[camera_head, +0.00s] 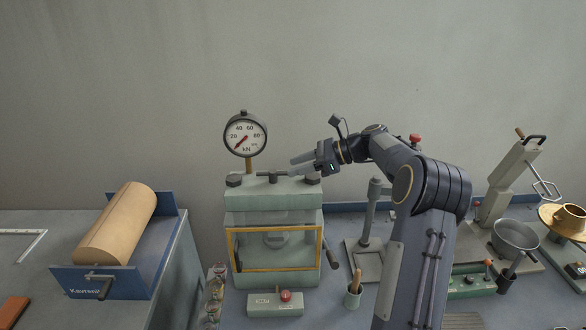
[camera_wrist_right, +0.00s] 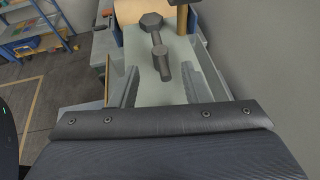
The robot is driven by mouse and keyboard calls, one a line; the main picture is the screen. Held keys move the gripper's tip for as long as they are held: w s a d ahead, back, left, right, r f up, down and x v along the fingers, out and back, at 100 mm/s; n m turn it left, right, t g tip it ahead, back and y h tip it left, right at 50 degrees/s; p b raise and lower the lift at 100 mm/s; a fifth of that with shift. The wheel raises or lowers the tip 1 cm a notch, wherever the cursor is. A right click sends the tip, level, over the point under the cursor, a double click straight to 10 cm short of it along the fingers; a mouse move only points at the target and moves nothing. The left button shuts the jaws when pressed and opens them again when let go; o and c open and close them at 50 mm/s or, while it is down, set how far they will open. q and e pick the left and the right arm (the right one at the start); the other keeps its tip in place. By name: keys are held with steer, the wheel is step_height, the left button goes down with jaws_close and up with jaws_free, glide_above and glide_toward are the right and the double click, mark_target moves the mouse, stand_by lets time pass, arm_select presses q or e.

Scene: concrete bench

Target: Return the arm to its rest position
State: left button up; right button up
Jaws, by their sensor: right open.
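My right arm (camera_head: 430,235) rises from the lower right and bends over to the left. Its gripper (camera_head: 301,163) hangs in the air in front of the grey wall, over the top right of the green press (camera_head: 272,217), with its fingers pointing left. In the right wrist view the two fingers of the gripper (camera_wrist_right: 160,78) are spread apart with nothing held between them. Below and beyond them show the press top and its dark bolts (camera_wrist_right: 151,22). My left gripper is in neither view.
A dial gauge (camera_head: 245,135) stands on the press, close left of the gripper. A tan cylinder (camera_head: 117,222) lies in a blue cradle (camera_head: 110,283) at left. A stand (camera_head: 370,220), a lever device (camera_head: 512,180) and a metal bowl (camera_head: 515,237) are near the arm.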

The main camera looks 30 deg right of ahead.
steer(key=shift+a, duration=0.1)
stand_by(0.3)
steer(key=s+a+r+n+g+h, duration=0.3)
steer(key=s+a+n, duration=0.9)
steer(key=s+a, duration=0.45)
steer(key=s+a+f+n+h, duration=0.1)
steer(key=s+a+f+n, duration=0.1)
steer(key=s+f+n, duration=0.3)
steer(key=s+a+f+n+h, duration=0.2)
steer(key=s+f+n, duration=0.3)
steer(key=s, duration=0.7)
steer(key=shift+a+f+n, duration=0.15)
steer(key=shift+a+n, duration=0.65)
steer(key=shift+n, duration=0.4)
steer(key=shift+c, duration=0.2)
